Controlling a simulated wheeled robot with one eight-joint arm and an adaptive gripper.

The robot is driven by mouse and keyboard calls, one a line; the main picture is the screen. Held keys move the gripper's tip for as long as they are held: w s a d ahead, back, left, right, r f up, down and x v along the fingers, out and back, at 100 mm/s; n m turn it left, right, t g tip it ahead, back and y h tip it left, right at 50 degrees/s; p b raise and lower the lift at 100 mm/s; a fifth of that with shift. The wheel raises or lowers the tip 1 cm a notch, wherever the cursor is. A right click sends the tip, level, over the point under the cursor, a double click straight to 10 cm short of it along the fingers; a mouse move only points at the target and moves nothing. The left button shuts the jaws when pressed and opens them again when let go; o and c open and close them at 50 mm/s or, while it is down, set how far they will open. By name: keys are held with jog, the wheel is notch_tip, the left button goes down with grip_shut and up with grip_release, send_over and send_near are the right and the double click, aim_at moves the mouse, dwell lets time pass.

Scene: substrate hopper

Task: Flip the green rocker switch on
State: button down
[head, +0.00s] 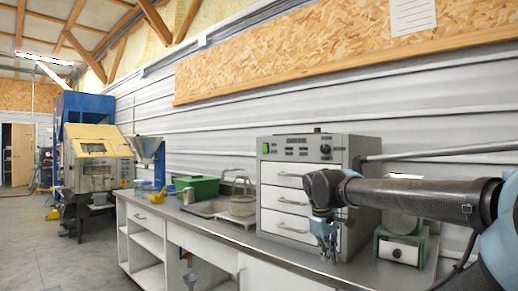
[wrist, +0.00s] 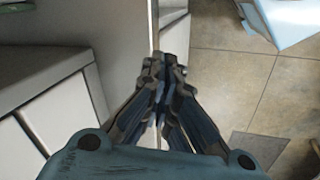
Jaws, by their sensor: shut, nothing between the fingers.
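The green rocker switch (head: 266,148) is a small bright green patch at the left end of the top panel of a grey drawer cabinet (head: 300,178) in the head view. Whether it is on or off is too small to tell. My gripper (head: 329,256) hangs in front of the cabinet's lower right part, below and to the right of the switch, pointing down. In the wrist view my gripper (wrist: 163,65) is shut and empty, with its fingertips together. The switch does not show in the wrist view.
The cabinet stands on a long counter (head: 190,216). A grey-green device (head: 399,248) stands to the right.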

jog(key=w+a+r+n+t+h, duration=0.1)
jog(key=w+a+r+n, duration=0.35)
jog(key=r, duration=0.35)
jog(key=w+a+r+n+h, duration=0.1)
jog(key=w+a+r+n, duration=0.2)
jog(key=w+r, duration=0.3)
jog(key=w+a+r+n+t+h, duration=0.1)
jog(key=w+a+r+n, duration=0.25)
jog(key=r, duration=0.55)
jog(key=w+a+r+n+t, duration=0.2)
jog(key=a+r+n, duration=0.3)
jog(key=a+r, duration=0.4)
jog(key=w+a+r+n+t+h, duration=0.1)
jog(key=w+a+r+n, duration=0.4)
jog(key=a+r, duration=0.3)
jog(key=a, duration=0.3)
jog(key=shift+r+t, duration=0.35)
jog(key=shift+t, duration=0.05)
jog(key=shift+w, duration=0.1)
send_near(265, 152)
jog(key=shift+x, duration=2.25)
